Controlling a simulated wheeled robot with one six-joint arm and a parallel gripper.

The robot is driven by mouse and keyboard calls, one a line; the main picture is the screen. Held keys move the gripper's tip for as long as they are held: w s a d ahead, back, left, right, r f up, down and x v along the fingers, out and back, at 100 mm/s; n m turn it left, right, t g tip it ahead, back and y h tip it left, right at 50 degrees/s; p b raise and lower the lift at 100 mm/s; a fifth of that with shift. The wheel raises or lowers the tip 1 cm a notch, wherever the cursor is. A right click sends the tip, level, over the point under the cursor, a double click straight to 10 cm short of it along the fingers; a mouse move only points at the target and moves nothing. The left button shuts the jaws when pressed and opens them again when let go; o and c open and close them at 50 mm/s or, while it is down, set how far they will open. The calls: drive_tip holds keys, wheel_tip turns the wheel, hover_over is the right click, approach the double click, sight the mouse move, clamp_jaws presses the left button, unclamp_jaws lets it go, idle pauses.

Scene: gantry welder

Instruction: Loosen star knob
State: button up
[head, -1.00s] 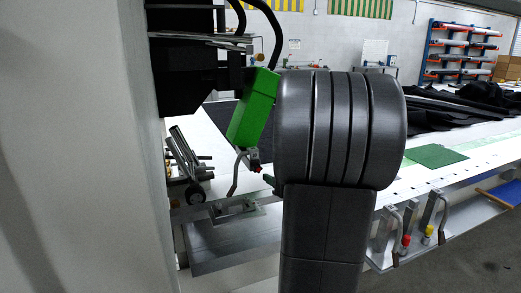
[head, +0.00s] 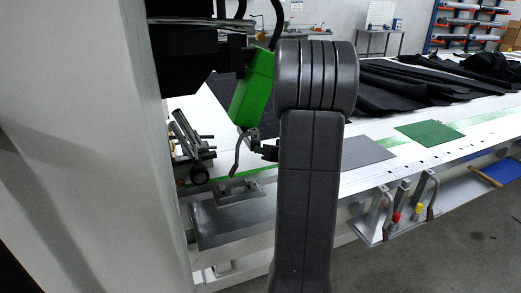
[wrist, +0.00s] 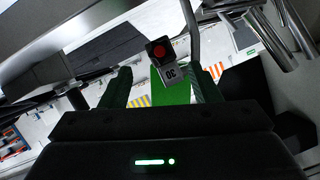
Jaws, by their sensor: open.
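I cannot clearly make out a star knob. In the wrist view my gripper (wrist: 160,69) is open, with its two fingers apart. A small dark block with a red round face and a label reading 30 (wrist: 159,55) shows between the fingertips; I cannot tell whether they touch it. A green box (wrist: 172,92) shows behind it. In the head view the green box (head: 252,88) hangs tilted beside my arm, with a bent metal lever (head: 238,157) below it. My arm hides most of the gripper there.
A black round wheel (head: 199,175) on a metal bracket is left of the lever. A white column (head: 90,130) stands close at left. The long table (head: 375,180) carries dark cloth (head: 410,80) and a green sheet (head: 428,133).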

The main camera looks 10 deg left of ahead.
drive_tip(key=x, duration=0.5)
drive_tip(key=shift+w+a+f, duration=0.15)
drive_tip(key=shift+w+a, duration=0.1)
drive_tip(key=shift+a, duration=0.05)
drive_tip(key=shift+c, duration=0.3)
drive_tip(key=c, duration=0.9)
